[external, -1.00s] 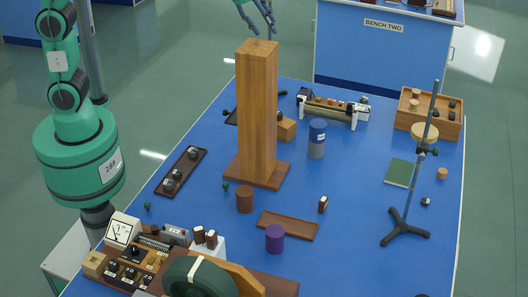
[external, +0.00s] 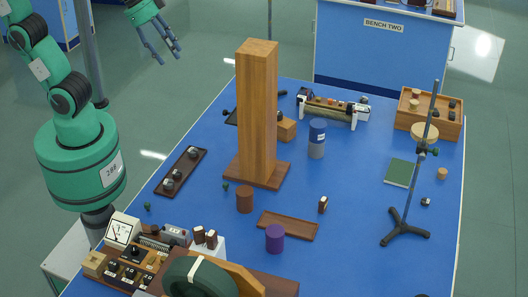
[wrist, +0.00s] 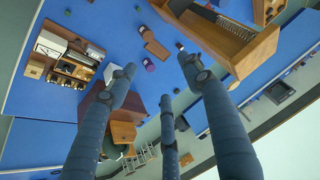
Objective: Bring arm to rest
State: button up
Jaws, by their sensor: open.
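My gripper (external: 163,44) is open and empty. In the external view it hangs in the air at the upper left, beyond the blue bench's far left edge, to the left of the tall wooden column and apart from it. My green arm (external: 40,70) bends up from its base at the left. In the wrist view, the spread fingers of my gripper (wrist: 165,90) have nothing between them, with the bench and its objects seen at a tilt behind them.
The tall wooden column (external: 257,110) stands on the blue bench (external: 345,200). A dark tray (external: 180,171) lies near the left edge. A rod stand (external: 405,225) is at the right. Meters (external: 123,231) crowd the front left. Bench two (external: 385,55) stands behind. Open floor lies around my gripper.

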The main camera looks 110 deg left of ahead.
jog(key=s+d+f+h, duration=0.1)
jog(key=s+d+f, duration=0.5)
jog(key=s, duration=0.5)
jog(key=shift+d+f+n+b, duration=0.2)
jog(key=shift+f+n+b, duration=0.1)
jog(key=shift+b, duration=0.1)
dwell(0.5)
